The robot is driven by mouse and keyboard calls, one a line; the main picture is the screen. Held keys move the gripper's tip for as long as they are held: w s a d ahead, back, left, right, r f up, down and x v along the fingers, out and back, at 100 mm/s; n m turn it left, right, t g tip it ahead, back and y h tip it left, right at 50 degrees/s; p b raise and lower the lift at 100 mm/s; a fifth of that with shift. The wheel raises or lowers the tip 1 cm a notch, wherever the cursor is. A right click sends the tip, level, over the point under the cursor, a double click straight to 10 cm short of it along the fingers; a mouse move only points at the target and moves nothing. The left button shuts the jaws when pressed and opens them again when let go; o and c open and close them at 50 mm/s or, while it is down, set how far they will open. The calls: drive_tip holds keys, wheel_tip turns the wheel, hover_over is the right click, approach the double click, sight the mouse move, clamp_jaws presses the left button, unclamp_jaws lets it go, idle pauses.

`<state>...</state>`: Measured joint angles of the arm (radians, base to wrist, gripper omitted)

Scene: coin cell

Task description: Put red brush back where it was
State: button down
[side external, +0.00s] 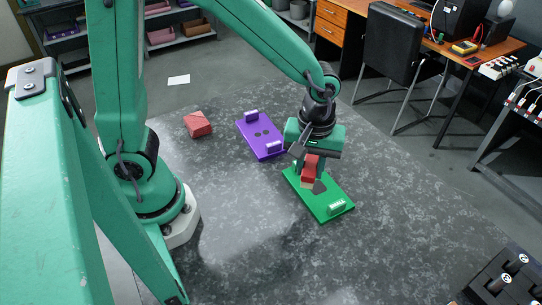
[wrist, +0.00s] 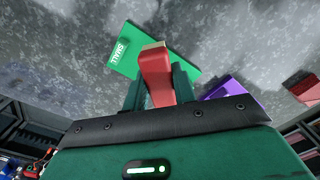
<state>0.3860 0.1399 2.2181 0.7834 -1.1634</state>
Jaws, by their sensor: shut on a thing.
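My gripper (side external: 308,178) is shut on the red brush (side external: 311,166) and points down over the green plate (side external: 331,196). In the wrist view the red brush (wrist: 156,72) stands between the fingers (wrist: 160,84), with a pale tan end. The green plate (wrist: 128,50), labelled SMALL, lies beyond it. I cannot tell whether the brush touches the plate. A purple plate (side external: 258,130) with two dark round spots and raised end blocks lies behind and left of the gripper; part of it shows in the wrist view (wrist: 225,88).
A red block (side external: 198,124) sits on the grey speckled table (side external: 400,240), left of the purple plate. A black tray (side external: 505,280) stands at the front right corner. The table's front middle is clear. A desk and a black chair (side external: 390,45) stand beyond the table.

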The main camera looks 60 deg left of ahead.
drive_tip(key=s+d+m, duration=0.2)
drive_tip(key=s+d, duration=0.3)
drive_tip(key=d, duration=0.4)
drive_tip(key=m, duration=0.3)
approach(301, 283)
drive_tip(key=shift+n, duration=0.3)
drive_tip(key=shift+f, duration=3.1)
drive_tip(key=shift+f, duration=0.15)
drive_tip(key=c, duration=1.1)
unclamp_jaws()
drive_tip(key=shift+c, duration=0.2)
wheel_tip(301, 283, up, 12)
drive_tip(key=shift+r, duration=0.2)
